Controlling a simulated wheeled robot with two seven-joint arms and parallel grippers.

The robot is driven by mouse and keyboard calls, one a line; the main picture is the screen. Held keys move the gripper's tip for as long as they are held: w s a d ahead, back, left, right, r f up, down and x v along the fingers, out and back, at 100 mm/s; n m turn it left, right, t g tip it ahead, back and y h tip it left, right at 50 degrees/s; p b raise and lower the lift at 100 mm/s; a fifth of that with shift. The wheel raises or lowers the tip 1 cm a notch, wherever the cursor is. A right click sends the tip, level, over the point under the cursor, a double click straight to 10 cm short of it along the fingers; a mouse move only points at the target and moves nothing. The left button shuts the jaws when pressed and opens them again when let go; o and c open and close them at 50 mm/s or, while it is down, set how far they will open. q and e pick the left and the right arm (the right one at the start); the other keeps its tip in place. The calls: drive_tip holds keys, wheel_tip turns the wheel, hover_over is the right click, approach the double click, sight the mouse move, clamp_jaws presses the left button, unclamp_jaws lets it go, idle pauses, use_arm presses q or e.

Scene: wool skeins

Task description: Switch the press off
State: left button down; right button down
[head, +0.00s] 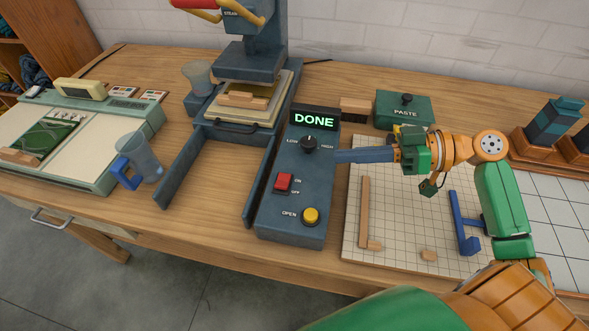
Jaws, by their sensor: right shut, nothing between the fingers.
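The press (250,55) stands at the back, with its dark blue control box (290,222) in front and to the right. The box's display (314,119) is lit and reads DONE in green. Below it are a black LOW–HIGH knob (309,144), a red rocker switch (284,182) marked ON and OFF, and a yellow OPEN button (311,215). I cannot tell which way the rocker is tipped. My right gripper (340,156) is shut and empty, its blue fingers pointing left at the box's right edge, right of the knob and switch. My left gripper is not in view.
A gridded board (391,222) with wooden strips and a blue bracket (462,225) lies under my right arm. A green PASTE box (404,109) stands behind. A clear jug with a blue handle (139,158) and a pale green machine (95,160) are at the left.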

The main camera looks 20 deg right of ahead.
drive_tip(key=p, duration=0.4)
hover_over(293, 187)
drive_tip(key=w, duration=0.1)
drive_tip(key=shift+w+d+f, duration=0.1)
drive_tip(key=shift+d+f, duration=0.15)
drive_tip(key=shift+f, duration=0.7)
drive_tip(key=f, duration=0.3)
drive_tip(key=shift+s+a+f, duration=0.1)
drive_tip(key=shift+s+a, duration=0.05)
drive_tip(key=shift+s, duration=0.25)
drive_tip(key=shift+s+f, duration=0.25)
drive_tip(key=shift+f, duration=0.3)
